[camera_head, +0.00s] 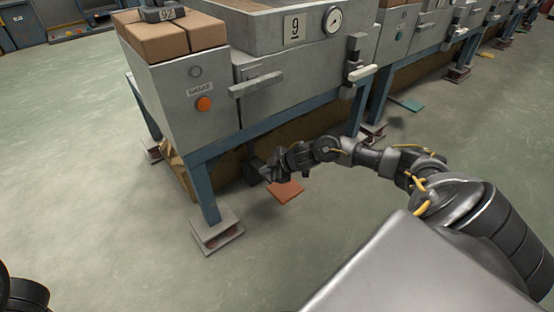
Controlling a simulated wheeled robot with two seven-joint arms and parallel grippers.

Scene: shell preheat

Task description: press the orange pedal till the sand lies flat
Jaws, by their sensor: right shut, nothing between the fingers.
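The orange pedal (285,192) is a flat plate low by the floor, in front of the grey machine marked 9. My right gripper (268,175) is shut and empty, just above the pedal's far left edge; I cannot tell whether it touches. My right arm comes in from the right. The sand is not visible; the machine's grey tank (270,30) shows only its walls and part of its inside. Of my left arm only a dark piece shows at the lower left edge, and its gripper is out of view.
A grey box with a round orange button (204,104) stands left of the tank, with brown blocks (165,35) on top. A blue leg (206,190) on a foot plate (217,232) stands left of the pedal. Floor at left is clear.

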